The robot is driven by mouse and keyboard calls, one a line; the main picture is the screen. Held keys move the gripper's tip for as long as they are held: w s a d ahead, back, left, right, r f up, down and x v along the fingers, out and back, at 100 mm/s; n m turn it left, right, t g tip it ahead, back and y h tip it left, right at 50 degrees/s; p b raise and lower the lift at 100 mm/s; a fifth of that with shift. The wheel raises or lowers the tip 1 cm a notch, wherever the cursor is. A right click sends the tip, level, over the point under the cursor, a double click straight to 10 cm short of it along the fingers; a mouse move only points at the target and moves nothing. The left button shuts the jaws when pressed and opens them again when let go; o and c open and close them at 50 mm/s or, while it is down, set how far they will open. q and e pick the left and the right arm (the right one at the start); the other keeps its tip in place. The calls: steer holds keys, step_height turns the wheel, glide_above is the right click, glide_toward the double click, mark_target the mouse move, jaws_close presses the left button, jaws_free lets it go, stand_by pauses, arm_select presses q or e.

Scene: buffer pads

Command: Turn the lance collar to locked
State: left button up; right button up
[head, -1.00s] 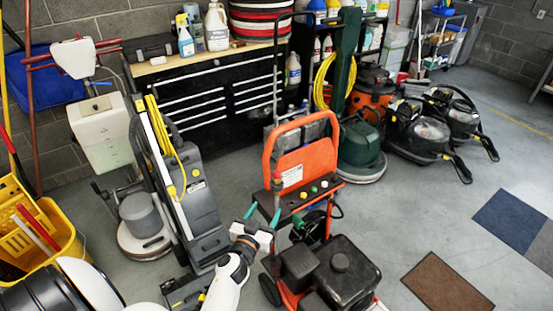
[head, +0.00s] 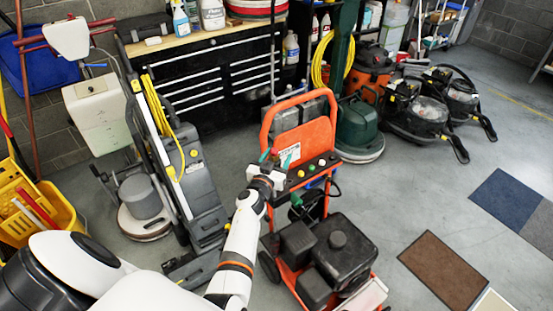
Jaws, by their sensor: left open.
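The orange pressure washer (head: 312,137) stands upright in the middle of the head view, with a black engine block low at its front. Its dark control panel (head: 314,171) carries several small coloured knobs. My left gripper (head: 277,157) is open, its teal fingertips apart, in front of the left part of the orange panel. I cannot tell whether a fingertip touches the washer. I cannot make out the lance or its collar; the gripper and wrist cover part of the panel's left end. My right gripper is not in view.
A grey upright floor machine (head: 200,195) with a yellow cord stands left of my arm. A green floor machine (head: 358,125) stands behind the washer. A black tool chest (head: 222,70) lines the wall.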

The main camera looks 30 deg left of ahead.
arm_select(q)
steer(key=shift+a, duration=0.1)
steer(key=c, duration=1)
